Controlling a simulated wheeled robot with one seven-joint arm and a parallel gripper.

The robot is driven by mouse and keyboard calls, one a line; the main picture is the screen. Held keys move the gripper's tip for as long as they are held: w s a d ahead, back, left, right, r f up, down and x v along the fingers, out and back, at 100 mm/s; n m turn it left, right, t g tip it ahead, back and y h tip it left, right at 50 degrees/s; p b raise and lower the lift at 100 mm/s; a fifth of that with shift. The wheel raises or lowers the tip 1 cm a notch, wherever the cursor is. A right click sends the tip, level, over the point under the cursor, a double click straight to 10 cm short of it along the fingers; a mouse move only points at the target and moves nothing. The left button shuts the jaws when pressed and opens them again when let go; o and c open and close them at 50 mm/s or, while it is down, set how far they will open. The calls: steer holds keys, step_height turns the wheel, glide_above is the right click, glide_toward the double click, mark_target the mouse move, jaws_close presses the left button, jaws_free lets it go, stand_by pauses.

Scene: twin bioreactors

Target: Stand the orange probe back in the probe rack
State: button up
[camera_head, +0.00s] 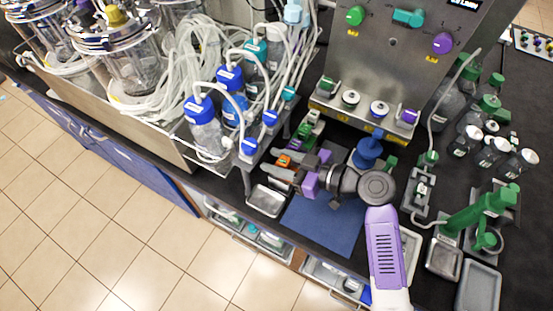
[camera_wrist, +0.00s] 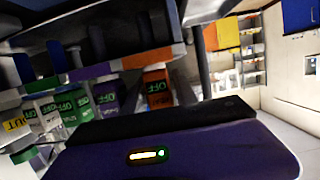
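My gripper (camera_head: 281,166) reaches left over the front of the bench, beside the tubing stand. Its two grey fingers look spread apart, with nothing clearly held between them. A small orange block (camera_head: 284,160) shows by the fingertips. In the wrist view an orange block marked OFF (camera_wrist: 157,88) sits in a row with purple, green and white-labelled blocks, beneath a dark shelf-like part. I cannot tell whether this orange block belongs to the orange probe. I cannot make out the probe's shaft or the probe rack clearly; my gripper and arm cover part of this area.
Blue-capped bottles (camera_head: 203,122) and looped tubing stand left of my gripper. A blue mat (camera_head: 325,229) lies below it, with a small metal tray (camera_head: 266,200) beside it. A steel control unit (camera_head: 390,70) stands behind. Small bottles (camera_head: 495,150) and green equipment (camera_head: 480,212) crowd the right.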

steer(key=shift+r+p, duration=0.9)
steer(key=shift+p, duration=0.25)
steer(key=b+v, duration=0.3)
steer(key=v, duration=0.9)
steer(key=shift+f, duration=0.2)
